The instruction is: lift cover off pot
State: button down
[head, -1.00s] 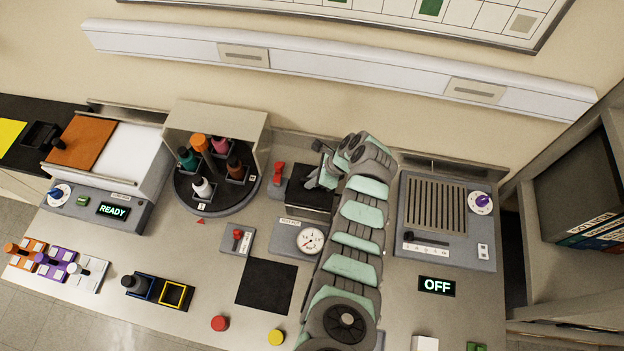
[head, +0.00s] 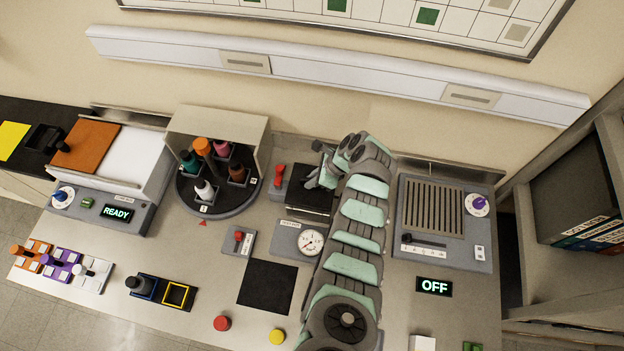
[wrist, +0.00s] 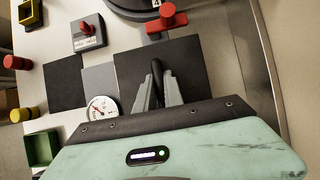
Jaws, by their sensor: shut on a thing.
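A flat black square cover (head: 309,198) lies at the back middle of the bench, behind the round dial gauge (head: 311,242). In the wrist view, the black cover (wrist: 128,64) has a dark upright handle (wrist: 157,72). My gripper (wrist: 158,88) is shut on this handle, its two grey fingers on either side. In the head view my gripper (head: 318,180) is over the cover, and my arm hides the cover's right side. The pot body is not clearly visible. I cannot tell whether the cover sits fully down.
A red lever (head: 279,176) stands close to the cover's left, beside the hooded carousel (head: 218,130) of bottles. A vented grey unit (head: 443,225) is at right, above an OFF display (head: 434,286). A black mat (head: 267,286) lies in front.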

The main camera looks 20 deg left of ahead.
aim_at(304, 178)
notch_tip(304, 178, up, 3)
jog(key=shift+f+p, duration=0.2)
jog(key=shift+p, duration=0.9)
jog(key=shift+w+r, duration=0.15)
jog(key=shift+r, duration=0.95)
jog(key=shift+r, duration=0.1)
